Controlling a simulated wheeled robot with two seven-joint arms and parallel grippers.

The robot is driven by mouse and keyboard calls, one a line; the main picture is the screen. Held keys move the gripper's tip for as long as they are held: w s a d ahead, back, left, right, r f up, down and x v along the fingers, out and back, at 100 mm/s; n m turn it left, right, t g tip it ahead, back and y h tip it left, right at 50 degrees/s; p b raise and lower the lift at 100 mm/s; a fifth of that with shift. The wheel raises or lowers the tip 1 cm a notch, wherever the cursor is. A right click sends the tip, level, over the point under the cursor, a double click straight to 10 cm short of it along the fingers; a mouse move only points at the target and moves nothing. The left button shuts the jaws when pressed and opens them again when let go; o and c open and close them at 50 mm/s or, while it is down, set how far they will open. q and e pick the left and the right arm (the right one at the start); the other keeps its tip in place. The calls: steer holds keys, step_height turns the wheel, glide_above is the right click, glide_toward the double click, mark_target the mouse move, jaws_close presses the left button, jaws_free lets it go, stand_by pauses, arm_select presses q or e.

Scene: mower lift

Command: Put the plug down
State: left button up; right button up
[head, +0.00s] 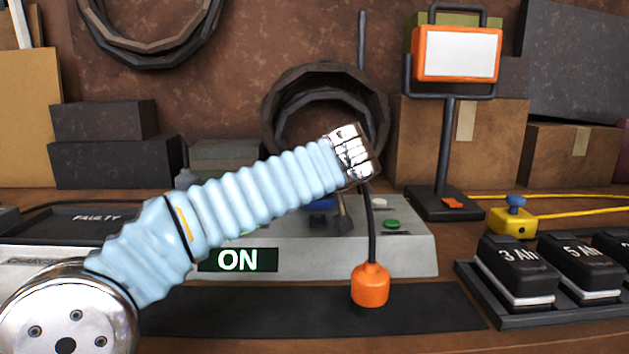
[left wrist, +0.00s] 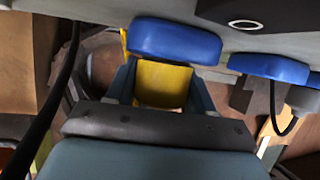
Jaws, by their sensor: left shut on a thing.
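My left arm, in a pale blue sleeve, reaches from the lower left in the head view to a metal wrist end; its fingers are hidden there. In the left wrist view my left gripper (left wrist: 162,88) is shut on a yellow block (left wrist: 163,84). A blue rounded piece (left wrist: 175,40) shows just beyond the block; I cannot tell if they are joined. An orange plug-like piece (head: 370,286) stands upright at the lower end of a black cord, below my wrist over a dark strip. I cannot tell if it touches the strip. My right gripper is not in view.
A grey panel (head: 415,255) with an ON label and a green button stands behind the dark strip (head: 240,310). A battery tray (head: 560,315) is at the right. A yellow block with a blue top (head: 512,220) and an orange work lamp (head: 456,54) stand behind it.

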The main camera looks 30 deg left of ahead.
arm_select(q)
steer(key=o, duration=1.1)
steer(key=shift+f, duration=0.75)
steer(key=shift+r+p, duration=0.45)
steer(key=shift+p, duration=0.05)
steer(key=shift+r+g+p, duration=0.3)
steer(key=shift+r+p, duration=0.15)
steer(key=shift+p, duration=0.15)
steer(key=shift+s+d+r+b, duration=0.15)
steer(key=shift+s+d+b, duration=0.35)
steer(key=shift+s+d, duration=0.1)
steer(key=v, duration=1)
steer(key=shift+s+r, duration=0.15)
steer(key=shift+r, duration=0.1)
